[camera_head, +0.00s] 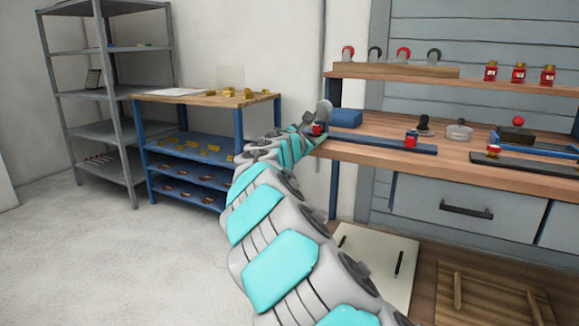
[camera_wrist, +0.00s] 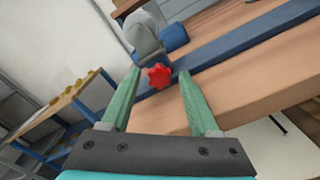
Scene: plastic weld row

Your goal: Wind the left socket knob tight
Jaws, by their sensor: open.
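The left socket knob (camera_wrist: 159,76) is a red star-shaped knob at the left end of the bench, in front of a grey rounded fixture (camera_wrist: 147,32). In the head view the knob (camera_head: 317,129) shows just past the end of my arm. My gripper (camera_wrist: 160,85) is open, with its green fingers spread on either side of the knob in the wrist view. The knob appears at about the fingertips, with a gap on both sides. I cannot tell whether the tips reach around it. My arm hides most of the gripper in the head view.
A blue block (camera_head: 345,118) stands behind the knob. A shelf (camera_head: 530,86) above holds red bottles. Open floor (camera_head: 90,260) lies left of my arm.

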